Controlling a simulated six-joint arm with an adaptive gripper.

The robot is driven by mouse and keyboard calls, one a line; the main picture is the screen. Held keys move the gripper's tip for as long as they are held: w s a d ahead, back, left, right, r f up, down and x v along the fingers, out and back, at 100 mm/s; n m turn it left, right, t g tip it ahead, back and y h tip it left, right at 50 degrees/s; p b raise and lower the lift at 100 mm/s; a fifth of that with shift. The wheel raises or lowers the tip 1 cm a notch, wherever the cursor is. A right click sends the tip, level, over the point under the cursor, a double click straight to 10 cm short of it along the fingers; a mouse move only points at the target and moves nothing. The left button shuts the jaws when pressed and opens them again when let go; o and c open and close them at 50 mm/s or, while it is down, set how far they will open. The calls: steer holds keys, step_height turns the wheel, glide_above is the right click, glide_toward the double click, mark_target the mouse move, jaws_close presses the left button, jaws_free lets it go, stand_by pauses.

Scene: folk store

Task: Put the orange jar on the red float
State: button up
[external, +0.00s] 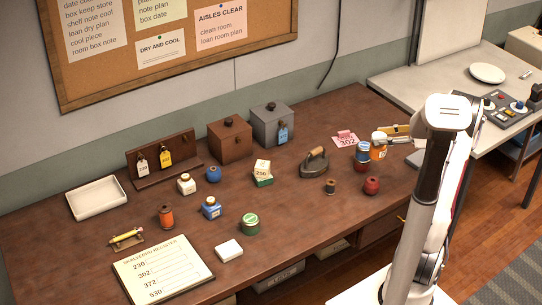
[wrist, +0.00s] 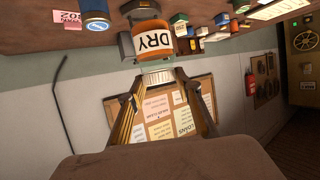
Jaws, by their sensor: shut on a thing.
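The orange jar (external: 378,152) has a pale lid and a white label. It is at the right part of the dark wooden table, just right of a blue tin. In the wrist view the orange jar (wrist: 152,40) appears upside down, its label reading DRY. My gripper (external: 388,132) reaches in from the right and is shut on the jar at its lid end; its two fingers flank the lid in the wrist view (wrist: 158,80). Whether the jar touches the table is unclear. A round red float (external: 371,186) sits on the table in front of the jar.
The blue tin (external: 362,150) stands close beside the jar, above something dark red. Several other jars and boxes stand farther left.

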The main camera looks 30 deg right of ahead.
mark_target(382, 151)
stand_by(0.3)
steer(key=shift+f, duration=3.1)
steer(key=shift+f, duration=1.9)
steer(key=shift+f, duration=0.15)
steer(key=o, duration=1.2)
